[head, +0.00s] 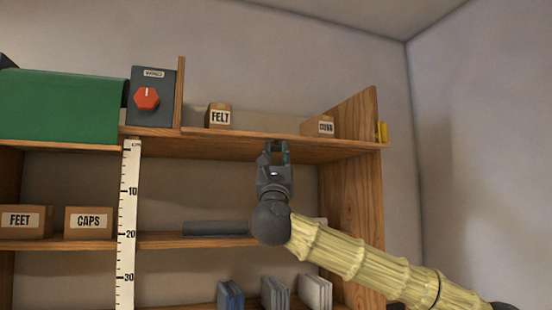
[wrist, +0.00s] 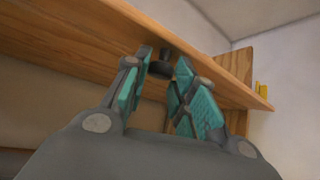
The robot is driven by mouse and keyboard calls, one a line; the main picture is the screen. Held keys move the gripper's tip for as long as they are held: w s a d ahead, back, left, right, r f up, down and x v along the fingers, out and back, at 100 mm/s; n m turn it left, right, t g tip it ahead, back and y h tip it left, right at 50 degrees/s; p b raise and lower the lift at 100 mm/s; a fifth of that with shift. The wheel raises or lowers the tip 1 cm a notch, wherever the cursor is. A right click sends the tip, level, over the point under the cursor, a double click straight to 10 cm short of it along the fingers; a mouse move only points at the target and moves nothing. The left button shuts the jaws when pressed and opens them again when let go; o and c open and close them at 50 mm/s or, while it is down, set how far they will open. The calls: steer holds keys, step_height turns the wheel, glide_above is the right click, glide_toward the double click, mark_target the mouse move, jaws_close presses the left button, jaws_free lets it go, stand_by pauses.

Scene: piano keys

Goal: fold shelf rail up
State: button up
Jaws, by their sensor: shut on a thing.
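A wooden strip, which looks like the shelf rail, runs along the front of the top shelf in the head view (head: 340,146). The wrist view shows wood (wrist: 215,68) close above my gripper; I cannot tell where rail and shelf board meet. A small dark knob (wrist: 161,68) sticks out from this wood. My gripper (head: 276,148) points up at the shelf's front edge. In the wrist view its teal-padded fingers (wrist: 160,76) stand on either side of the knob and are shut on it. In the head view the knob is hidden by the fingers.
Boxes labelled FELT (head: 219,117) and another small box (head: 320,126) stand on the top shelf. A dark box with a red knob (head: 146,98) and a green case (head: 60,105) are to the left. A white ruler (head: 127,225) hangs down in front. The wooden side panel (head: 350,200) is at right.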

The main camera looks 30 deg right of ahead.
steer(key=shift+s+y+b, duration=0.25)
steer(key=shift+y+b, duration=0.15)
steer(key=shift+b, duration=0.65)
steer(key=shift+s+r+n+y+b, duration=0.25)
steer(key=shift+n+y+b, duration=0.35)
steer(key=shift+b, duration=0.6)
steer(key=shift+s+a+r+n+g+y+b, duration=0.15)
steer(key=shift+r+n+g+y+b, duration=0.25)
steer(key=shift+b, duration=0.3)
steer(key=shift+s+r+n+g+y+b, duration=0.2)
steer(key=shift+r+g+y+b, duration=0.3)
steer(key=shift+b, duration=0.2)
steer(key=shift+s+a+r+n+g+y, duration=0.1)
steer(key=shift+s+r+n+g+y, duration=0.1)
steer(key=shift+r+n+g+y, duration=0.5)
step_height(320, 180, up, 6)
steer(key=n+g+y+p, duration=0.2)
steer(key=g+y+p, duration=0.2)
steer(key=g+p, duration=0.35)
glide_above(279, 137)
steer(key=g+p, duration=0.1)
steer(key=w+r+g+y+p, duration=0.1)
steer(key=shift+a+r+g, duration=0.1)
steer(key=shift+g, duration=0.25)
steer(key=shift+w+r+n+g+p, duration=0.1)
steer(key=shift+w+n+g+p, duration=0.2)
steer(key=shift+g+p, duration=0.2)
steer(key=shift+s, duration=0.1)
